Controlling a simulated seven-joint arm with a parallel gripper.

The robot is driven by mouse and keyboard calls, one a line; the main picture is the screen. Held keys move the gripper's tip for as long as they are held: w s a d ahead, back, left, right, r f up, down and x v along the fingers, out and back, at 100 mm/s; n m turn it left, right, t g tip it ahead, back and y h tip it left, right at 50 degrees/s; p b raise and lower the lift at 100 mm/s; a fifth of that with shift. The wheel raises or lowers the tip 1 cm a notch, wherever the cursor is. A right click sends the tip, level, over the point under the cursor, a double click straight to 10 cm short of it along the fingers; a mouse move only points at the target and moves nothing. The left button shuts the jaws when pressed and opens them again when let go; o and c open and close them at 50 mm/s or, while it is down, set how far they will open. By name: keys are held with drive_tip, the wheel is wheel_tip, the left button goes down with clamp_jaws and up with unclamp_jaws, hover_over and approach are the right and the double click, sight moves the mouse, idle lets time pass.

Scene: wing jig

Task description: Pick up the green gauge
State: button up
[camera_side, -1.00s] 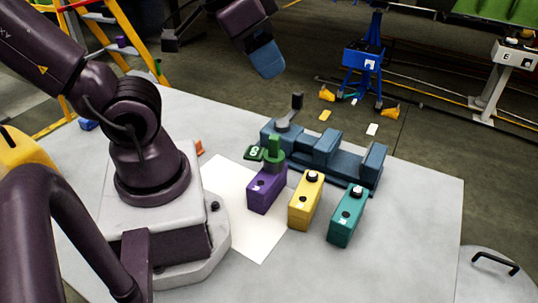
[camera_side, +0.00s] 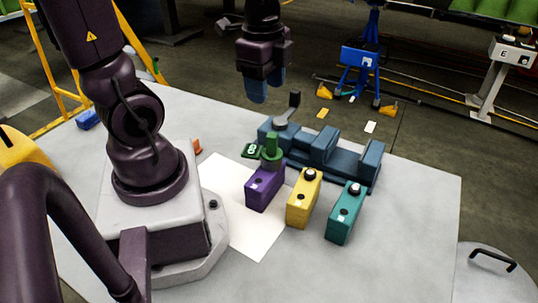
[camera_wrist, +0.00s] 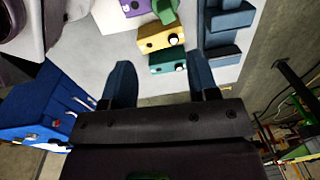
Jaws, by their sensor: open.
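The green gauge (camera_side: 271,150) stands at the purple block (camera_side: 264,187), at that block's far end in the side view. A small dark green tag marked with a figure (camera_side: 252,150) is beside it. In the wrist view the green gauge (camera_wrist: 165,11) is partly cut off at the top edge, next to the purple block (camera_wrist: 135,7). My gripper (camera_side: 258,98) hangs above the far side of the table, higher than the gauge and apart from it. In the wrist view its two blue fingers (camera_wrist: 160,85) are spread with nothing between them.
White paper (camera_side: 240,220) lies in front. The table's right front is clear.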

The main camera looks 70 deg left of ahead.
sight(272, 134)
drive_tip(key=f+m, duration=0.2)
drive_tip(key=m, duration=0.3)
drive_tip(key=f+m, duration=0.3)
drive_tip(key=m, duration=0.2)
drive_tip(key=w+f+m, duration=0.1)
drive_tip(key=f+m, duration=0.2)
drive_tip(key=m, duration=0.1)
drive_tip(key=shift+a+f+m, duration=0.2)
drive_tip(key=shift+a+m, duration=0.15)
drive_tip(key=shift+m, duration=0.05)
drive_tip(key=shift+w+a+f, duration=0.1)
drive_tip(key=shift+w+f, duration=0.05)
drive_tip(key=shift+f, duration=1.45)
drive_tip(key=shift+w+a+f, duration=0.1)
drive_tip(key=shift+f, duration=1.5)
clamp_jaws()
